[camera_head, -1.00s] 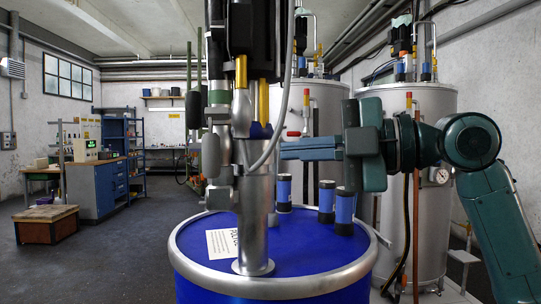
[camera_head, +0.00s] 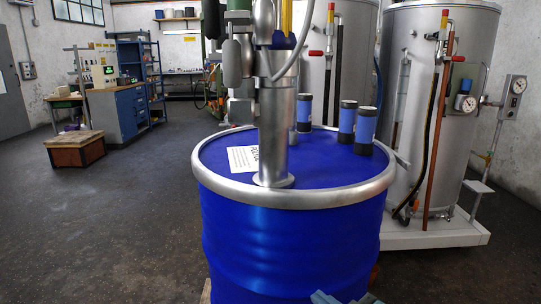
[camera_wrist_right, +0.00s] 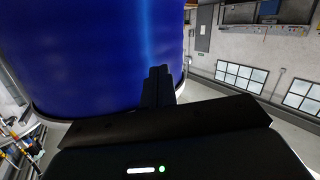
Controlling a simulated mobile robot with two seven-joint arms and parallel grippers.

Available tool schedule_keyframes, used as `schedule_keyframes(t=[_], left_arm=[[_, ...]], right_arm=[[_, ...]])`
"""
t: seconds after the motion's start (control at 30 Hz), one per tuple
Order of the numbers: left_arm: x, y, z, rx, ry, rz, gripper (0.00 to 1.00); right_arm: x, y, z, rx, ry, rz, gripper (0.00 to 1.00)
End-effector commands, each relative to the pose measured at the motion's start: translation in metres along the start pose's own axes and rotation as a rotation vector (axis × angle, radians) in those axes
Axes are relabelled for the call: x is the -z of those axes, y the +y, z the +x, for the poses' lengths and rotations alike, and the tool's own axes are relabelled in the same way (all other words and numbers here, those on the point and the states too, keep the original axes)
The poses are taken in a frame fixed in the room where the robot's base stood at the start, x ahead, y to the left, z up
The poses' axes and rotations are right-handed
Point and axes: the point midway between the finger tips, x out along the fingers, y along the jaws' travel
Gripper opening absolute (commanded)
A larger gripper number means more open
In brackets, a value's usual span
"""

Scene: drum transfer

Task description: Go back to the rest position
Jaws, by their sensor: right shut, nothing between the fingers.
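My right gripper (camera_head: 343,298) shows only as a teal tip at the bottom edge of the head view, low in front of the blue drum (camera_head: 285,245). In the right wrist view the right gripper's dark fingers (camera_wrist_right: 158,84) are together with nothing between them. They point toward the blue drum wall (camera_wrist_right: 90,50), which fills the upper left; I cannot tell how wide the gap is. My left gripper is in neither view.
A metal pump tube (camera_head: 277,140) stands upright on the drum lid, with several blue canisters (camera_head: 365,125) beside it. Steel tanks (camera_head: 440,60) stand behind right. A workbench (camera_head: 115,112) and a wooden crate (camera_head: 75,150) are at left. Floor (camera_head: 100,230) left of the drum is clear.

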Motion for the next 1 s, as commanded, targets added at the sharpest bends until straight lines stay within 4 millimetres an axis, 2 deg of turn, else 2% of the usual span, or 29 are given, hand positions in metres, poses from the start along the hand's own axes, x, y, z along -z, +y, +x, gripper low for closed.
schedule_keyframes(t=[0.03,0.1,0.2,0.3,0.5,0.63,0.67,0.7,0.8,0.9,1.0], left_arm=[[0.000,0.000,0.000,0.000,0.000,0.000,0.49],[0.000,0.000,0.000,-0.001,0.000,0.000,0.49],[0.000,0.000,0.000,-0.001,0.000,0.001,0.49],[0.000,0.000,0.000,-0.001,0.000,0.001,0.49],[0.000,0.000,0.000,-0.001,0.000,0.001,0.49],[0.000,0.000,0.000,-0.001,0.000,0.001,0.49],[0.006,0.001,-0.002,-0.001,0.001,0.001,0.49],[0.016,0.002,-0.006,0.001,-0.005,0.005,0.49],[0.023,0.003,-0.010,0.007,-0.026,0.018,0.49],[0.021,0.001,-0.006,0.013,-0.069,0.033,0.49],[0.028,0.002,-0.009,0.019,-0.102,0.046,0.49]], right_arm=[[-0.025,-0.013,-0.014,-0.026,-0.034,0.066,0.00],[-0.050,-0.025,-0.033,-0.067,-0.067,0.135,0.00],[-0.075,-0.040,-0.056,-0.116,-0.104,0.212,0.00],[-0.093,-0.052,-0.077,-0.152,-0.134,0.269,0.00],[-0.116,-0.072,-0.113,-0.209,-0.179,0.348,0.00],[-0.126,-0.084,-0.135,-0.240,-0.206,0.391,0.00],[-0.123,-0.084,-0.138,-0.244,-0.211,0.395,0.00],[-0.114,-0.080,-0.136,-0.242,-0.218,0.387,0.00],[-0.109,-0.079,-0.137,-0.240,-0.246,0.377,0.00],[-0.103,-0.077,-0.138,-0.238,-0.276,0.369,0.00],[-0.096,-0.075,-0.139,-0.236,-0.311,0.359,0.00]])
